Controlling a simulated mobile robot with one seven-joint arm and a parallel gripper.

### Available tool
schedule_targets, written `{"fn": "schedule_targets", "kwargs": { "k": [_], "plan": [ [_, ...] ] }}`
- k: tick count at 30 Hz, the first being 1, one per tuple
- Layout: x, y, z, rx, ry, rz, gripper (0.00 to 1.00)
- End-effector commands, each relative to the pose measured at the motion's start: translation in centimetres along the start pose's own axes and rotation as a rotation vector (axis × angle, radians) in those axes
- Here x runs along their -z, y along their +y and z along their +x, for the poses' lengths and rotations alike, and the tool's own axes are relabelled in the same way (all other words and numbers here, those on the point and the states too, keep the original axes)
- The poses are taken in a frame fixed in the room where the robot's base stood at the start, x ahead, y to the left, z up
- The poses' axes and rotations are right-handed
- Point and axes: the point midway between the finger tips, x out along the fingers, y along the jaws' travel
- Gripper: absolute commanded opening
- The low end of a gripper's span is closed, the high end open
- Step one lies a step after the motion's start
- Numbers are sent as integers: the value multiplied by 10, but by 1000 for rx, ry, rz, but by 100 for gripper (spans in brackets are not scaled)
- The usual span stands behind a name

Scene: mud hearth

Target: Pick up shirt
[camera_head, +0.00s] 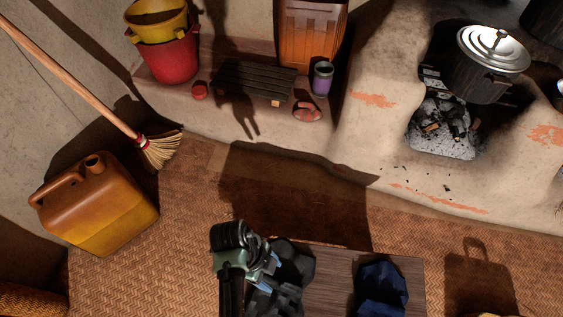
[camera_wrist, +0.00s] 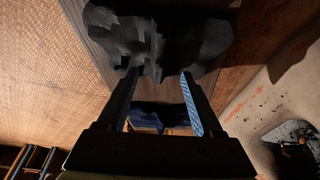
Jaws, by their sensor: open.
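Two crumpled cloths lie on a dark wooden board (camera_head: 335,280). One is a black-grey cloth (camera_head: 295,265) and the other a dark blue cloth (camera_head: 382,288); I cannot tell which is the shirt. My gripper (camera_head: 266,268) is over the left side of the black-grey cloth and hides part of it. In the wrist view my gripper (camera_wrist: 158,74) is open, with nothing seen between its fingertips. The black-grey cloth (camera_wrist: 120,38) spreads just beyond the tips. The blue cloth (camera_wrist: 148,118) shows lower down between the fingers. Whether the fingers touch the cloth is unclear.
A woven mat (camera_head: 200,215) covers the floor. A brown-yellow jerrycan (camera_head: 95,205) and a broom (camera_head: 95,100) stand at left. The mud ledge holds a red bucket (camera_head: 165,60), a slatted stool (camera_head: 250,82) and a purple cup (camera_head: 322,78). A lidded pot (camera_head: 485,75) stands at right.

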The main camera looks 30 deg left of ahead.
Motion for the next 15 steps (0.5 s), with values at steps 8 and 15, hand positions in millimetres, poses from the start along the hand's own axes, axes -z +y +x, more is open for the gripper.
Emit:
{"fn": "schedule_targets", "kwargs": {
  "k": [8, 15],
  "plan": [
    [0, 0, 28, 1, -1, -1, 68],
    [-4, 3, 56, 0, -1, -1, 68]
  ]
}}
